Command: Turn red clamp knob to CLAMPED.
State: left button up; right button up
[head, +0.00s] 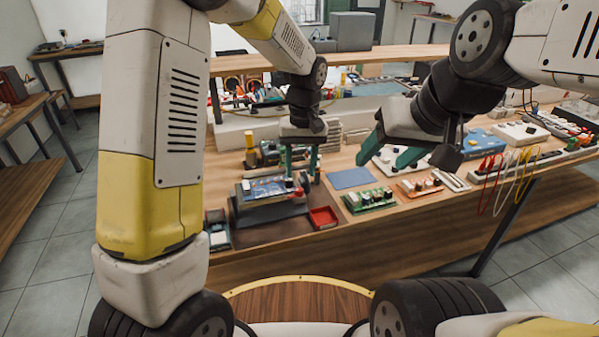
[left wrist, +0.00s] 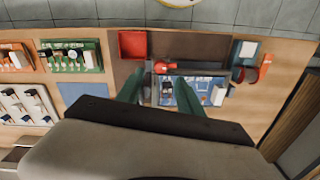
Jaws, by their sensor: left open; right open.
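The red clamp knob (head: 298,192) sits at the right end of a dark grey holder (head: 268,213) that carries a blue circuit board (head: 262,187). In the left wrist view the red knob (left wrist: 165,66) shows near my fingertips. My left gripper (head: 302,178) is open above the holder's right end, its green fingers pointing down. In the left wrist view its fingers (left wrist: 158,80) stand apart, with the knob just past the gap; I cannot tell whether they touch it. No CLAMPED mark is readable. My right gripper (head: 384,160) is open and empty over the bench, farther right.
A red tray (head: 323,217) lies just right of the holder. A blue mat (head: 350,178), a green board (head: 370,199) and an orange board (head: 420,186) lie farther right. Red and yellow cables hang over the bench's right front edge. A shelf stands behind.

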aim_at(300, 189)
pick_arm(q)
notch_tip(300, 189, down, 6)
jog(key=shift+a+f, duration=0.1)
jog(key=shift+a, duration=0.05)
jog(key=shift+c, duration=0.4)
grip_shut()
